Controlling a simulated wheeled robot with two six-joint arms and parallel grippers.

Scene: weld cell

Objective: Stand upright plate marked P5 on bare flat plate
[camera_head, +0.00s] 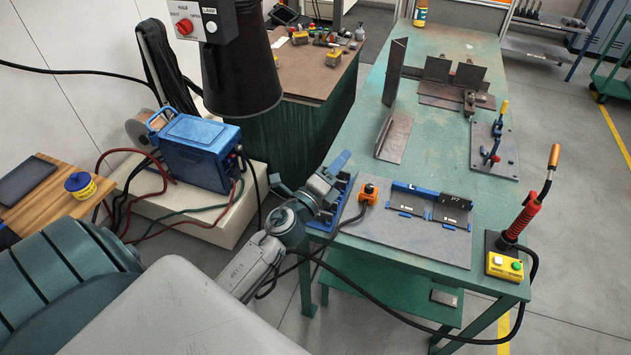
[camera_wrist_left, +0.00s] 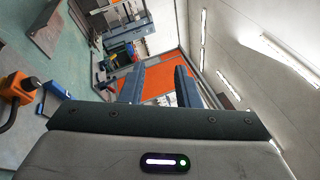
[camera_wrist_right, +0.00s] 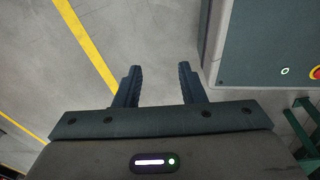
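A small pale mark shows on the right plate (camera_head: 452,202), too small to read. Farther back, a long upright brown plate (camera_head: 393,75) stands beside a flat brown plate (camera_head: 396,139). Behind, upright plates (camera_head: 437,69) stand on or behind another flat piece (camera_head: 446,94). I cannot tell which plate is P5. My left gripper (camera_head: 340,160) is left of the mat, open and empty in its wrist view (camera_wrist_left: 158,85). My right gripper (camera_wrist_right: 160,85) is open over bare floor.
An orange device (camera_head: 369,192) with a cable sits on the mat's left corner. A toggle clamp fixture (camera_head: 494,150) stands at the bench's right. A torch on a red spring (camera_head: 526,215) and a yellow button box (camera_head: 505,265) occupy the near right corner. The bench's middle is clear.

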